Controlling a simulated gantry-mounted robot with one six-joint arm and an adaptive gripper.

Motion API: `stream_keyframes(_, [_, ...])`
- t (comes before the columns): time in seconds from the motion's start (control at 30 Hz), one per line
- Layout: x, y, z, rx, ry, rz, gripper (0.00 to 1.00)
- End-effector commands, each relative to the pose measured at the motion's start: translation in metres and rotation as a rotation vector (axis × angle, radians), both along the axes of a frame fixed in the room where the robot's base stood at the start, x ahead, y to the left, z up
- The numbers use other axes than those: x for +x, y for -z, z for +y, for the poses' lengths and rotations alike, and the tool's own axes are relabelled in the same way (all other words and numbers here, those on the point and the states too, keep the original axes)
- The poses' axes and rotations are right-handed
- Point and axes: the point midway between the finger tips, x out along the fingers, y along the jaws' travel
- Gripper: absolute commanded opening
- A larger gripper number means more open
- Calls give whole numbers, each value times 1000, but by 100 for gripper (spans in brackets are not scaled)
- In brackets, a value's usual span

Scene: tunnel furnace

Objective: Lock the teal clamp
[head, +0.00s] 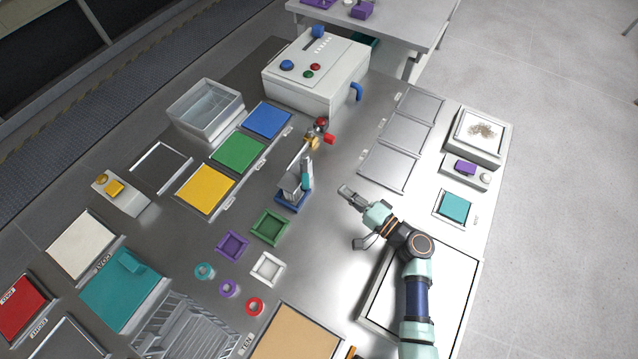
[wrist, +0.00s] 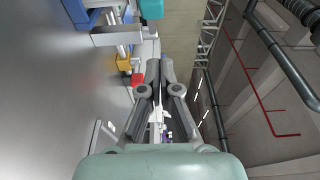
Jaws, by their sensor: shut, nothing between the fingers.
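The teal clamp shows in the head view as a small fixture with a blue base, a grey block and a teal handle (head: 306,174) that stands roughly upright. In the wrist view a teal part (wrist: 151,9) at the top edge looks like this handle, partly cut off by the frame. My gripper (head: 343,190) is to the right of the clamp in the head view and apart from it. In the wrist view my gripper (wrist: 160,66) has its fingers together, with nothing between them.
A post with red knobs (head: 320,124) and an orange part (head: 313,143) stands just behind the clamp. A white control box (head: 318,78) is farther back. Green (head: 269,228), purple (head: 232,245) and white (head: 267,269) square frames lie in front. Bare metal lies between gripper and clamp.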

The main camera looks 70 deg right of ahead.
Motion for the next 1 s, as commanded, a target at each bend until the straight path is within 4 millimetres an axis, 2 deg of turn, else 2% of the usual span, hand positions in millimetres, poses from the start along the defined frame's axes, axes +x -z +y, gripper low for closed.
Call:
stream_keyframes(0.2, [45,0,-17,-1,-5,-1,0])
stream_keyframes(0.4, [72,0,-5,0,-4,1,0])
stream_keyframes(0.53, [80,0,-2,-1,-2,1,0])
stream_keyframes(1.0, [84,1,-3,-2,2,1,0])
